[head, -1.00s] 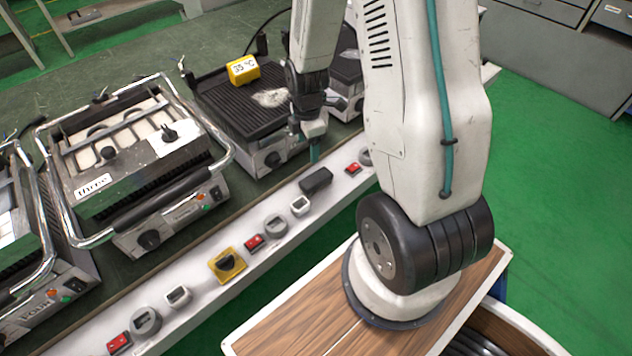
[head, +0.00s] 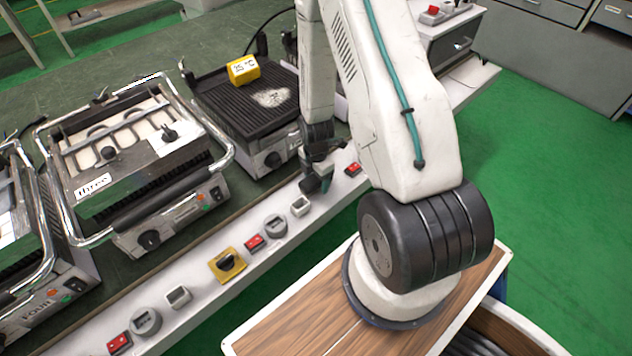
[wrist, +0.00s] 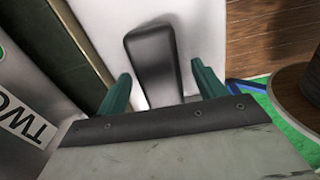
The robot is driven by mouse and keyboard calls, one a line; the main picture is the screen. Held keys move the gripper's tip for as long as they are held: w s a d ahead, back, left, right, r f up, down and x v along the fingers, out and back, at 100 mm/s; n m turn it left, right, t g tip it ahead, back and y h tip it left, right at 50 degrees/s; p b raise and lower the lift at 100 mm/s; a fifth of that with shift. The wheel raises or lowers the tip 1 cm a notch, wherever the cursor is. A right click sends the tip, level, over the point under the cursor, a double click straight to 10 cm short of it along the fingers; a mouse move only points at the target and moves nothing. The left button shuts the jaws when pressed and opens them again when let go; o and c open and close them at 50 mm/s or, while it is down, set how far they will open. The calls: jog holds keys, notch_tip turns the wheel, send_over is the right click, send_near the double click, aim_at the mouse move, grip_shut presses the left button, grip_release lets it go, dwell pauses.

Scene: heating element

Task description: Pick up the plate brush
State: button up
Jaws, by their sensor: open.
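A dark grey, rounded block that looks like the plate brush (wrist: 152,55) lies on the white ledge (wrist: 190,25) in the wrist view. My gripper (wrist: 160,72) is open, with its two teal fingers on either side of the block's near part. I cannot tell whether the fingers touch it or are still above it. In the head view my gripper (head: 318,182) hangs over the white ledge (head: 215,240), and it largely hides the block there.
Grill machines line the green bench behind the ledge, including a ridged hot plate (head: 240,105) with a yellow 35 °C display (head: 243,69) and a pale patch.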

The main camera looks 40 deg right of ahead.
jog(key=shift+f, duration=0.3)
jog(key=c, duration=1.1)
jog(key=shift+r, duration=0.1)
